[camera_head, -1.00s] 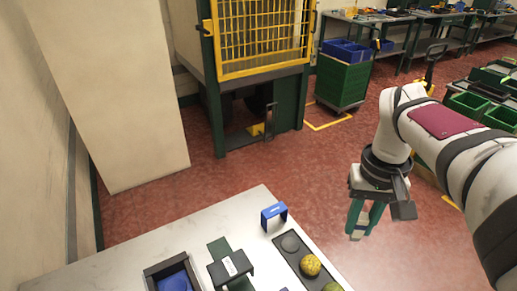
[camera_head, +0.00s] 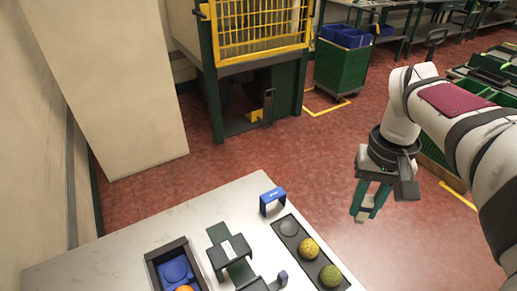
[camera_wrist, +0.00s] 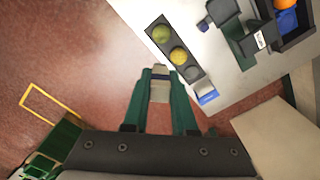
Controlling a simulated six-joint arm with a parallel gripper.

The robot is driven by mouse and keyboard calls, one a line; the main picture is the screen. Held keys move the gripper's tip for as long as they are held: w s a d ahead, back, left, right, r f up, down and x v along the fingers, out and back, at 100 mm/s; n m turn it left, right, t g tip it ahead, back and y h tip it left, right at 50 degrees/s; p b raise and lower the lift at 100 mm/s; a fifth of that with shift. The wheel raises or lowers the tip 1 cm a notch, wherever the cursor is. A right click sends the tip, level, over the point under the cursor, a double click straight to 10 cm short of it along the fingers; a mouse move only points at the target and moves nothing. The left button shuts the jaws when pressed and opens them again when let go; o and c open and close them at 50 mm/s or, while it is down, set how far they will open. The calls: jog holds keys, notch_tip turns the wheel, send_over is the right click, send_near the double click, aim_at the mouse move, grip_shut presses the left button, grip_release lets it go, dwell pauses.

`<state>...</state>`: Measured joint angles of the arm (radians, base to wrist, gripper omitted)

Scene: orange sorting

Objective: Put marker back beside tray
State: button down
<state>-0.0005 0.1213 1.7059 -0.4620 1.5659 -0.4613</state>
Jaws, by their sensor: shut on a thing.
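The gripper also shows in the wrist view (camera_wrist: 160,80), with green fingers on both sides of the block. The dark tray (camera_head: 289,228) lies along the table's right edge. It holds a yellow fruit (camera_head: 309,249) and a greenish fruit (camera_head: 330,276); its far round well is empty. A blue arch-shaped stand (camera_head: 273,196) stands beyond the tray's far end.
The pale table (camera_head: 120,245) has bare room at its left and far side. A dark green device (camera_head: 229,250) stands left of the tray. A black-rimmed box (camera_head: 152,262) with blue inside and an orange fruit (camera_head: 184,289) is farther left. A small blue piece (camera_head: 282,277) is nearby.

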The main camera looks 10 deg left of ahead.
jog(key=w+a+f+n, duration=0.2)
jog(key=w+a+f, duration=0.25)
jog(key=a, duration=0.65)
jog(key=w+a+f+n, duration=0.3)
jog(key=w+a, duration=0.3)
jog(key=a, duration=0.5)
jog(key=s+a+f+n, duration=0.1)
jog(key=s+a+f, duration=0.25)
jog(key=a, duration=0.35)
jog(key=s+a+f+n, duration=0.2)
jog(key=a+f, duration=0.3)
jog(key=a, duration=0.3)
jog(key=s+a+f+n, duration=0.1)
jog(key=s+a+f, duration=0.1)
jog(key=a+f, duration=0.35)
jog(key=shift+s+a+f, duration=0.1)
jog(key=shift+a+f, duration=0.15)
jog(key=shift+f, duration=0.45)
jog(key=shift+s+a+f, duration=0.1)
jog(key=shift+a+f, duration=0.2)
jog(key=shift+f, duration=0.4)
jog(key=shift+s+a+f, duration=0.1)
jog(key=shift+a+f, duration=0.15)
jog(key=shift+f, duration=0.45)
jog(key=shift+f, duration=0.6)
jog(key=shift+c, duration=1.2)
grip_release()
jog(key=shift+w+r, duration=0.1)
